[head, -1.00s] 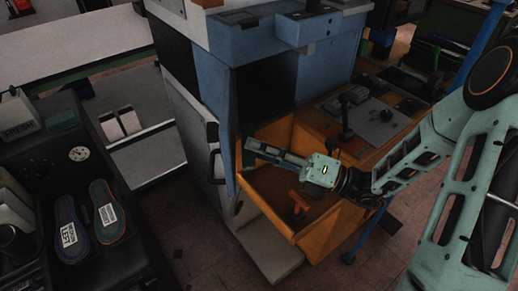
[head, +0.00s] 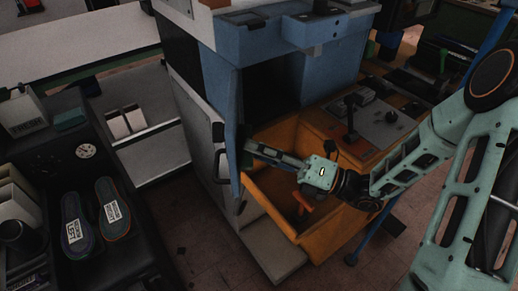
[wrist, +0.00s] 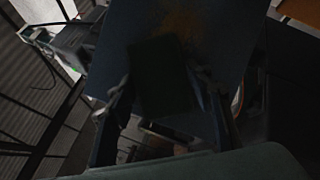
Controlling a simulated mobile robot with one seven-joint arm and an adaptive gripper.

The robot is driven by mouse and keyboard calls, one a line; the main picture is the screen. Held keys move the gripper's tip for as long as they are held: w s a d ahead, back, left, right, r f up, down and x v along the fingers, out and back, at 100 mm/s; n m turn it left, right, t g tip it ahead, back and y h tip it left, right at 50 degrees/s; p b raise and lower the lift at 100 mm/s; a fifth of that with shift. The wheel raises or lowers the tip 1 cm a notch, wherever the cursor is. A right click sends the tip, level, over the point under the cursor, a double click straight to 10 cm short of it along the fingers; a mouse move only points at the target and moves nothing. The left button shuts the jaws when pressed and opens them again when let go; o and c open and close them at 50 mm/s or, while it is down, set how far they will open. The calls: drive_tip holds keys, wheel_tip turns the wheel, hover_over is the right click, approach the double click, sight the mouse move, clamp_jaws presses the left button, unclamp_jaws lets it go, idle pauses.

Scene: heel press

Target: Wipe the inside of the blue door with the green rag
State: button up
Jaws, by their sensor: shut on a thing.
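The blue door (head: 229,115) stands open at the left of the press in the head view, seen nearly edge-on. In the wrist view its blue inside face (wrist: 125,40) fills the upper middle and bears a rusty orange smear (wrist: 185,22). My gripper (head: 250,150) points left at the door's inside face. It is shut on the green rag (wrist: 160,75), which looks dark and hangs between the fingers, in front of the door. Just a little of the rag shows in the head view. I cannot tell whether the rag touches the door.
An orange bin (head: 325,238) lies under my wrist, with an orange-handled thing inside. A control panel (head: 365,118) with a lever stands to the right. A black bench (head: 130,265) with two insoles is at the left. Open floor lies between bench and press.

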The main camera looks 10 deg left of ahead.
drive_tip(key=shift+s+a, duration=0.15)
drive_tip(key=shift+a, duration=0.2)
drive_tip(key=w+a+p, duration=0.2)
drive_tip(key=w+a, duration=0.1)
drive_tip(key=w, duration=0.7)
drive_tip(key=shift+w+p, duration=0.35)
drive_tip(key=shift+w, duration=0.05)
drive_tip(key=shift+w+r, duration=0.15)
drive_tip(key=shift+w, duration=0.15)
drive_tip(key=shift+c, duration=0.5)
drive_tip(key=shift+w+r+p, duration=0.1)
drive_tip(key=shift+r+p, duration=0.05)
drive_tip(key=shift+p, duration=0.2)
drive_tip(key=shift+d, duration=0.1)
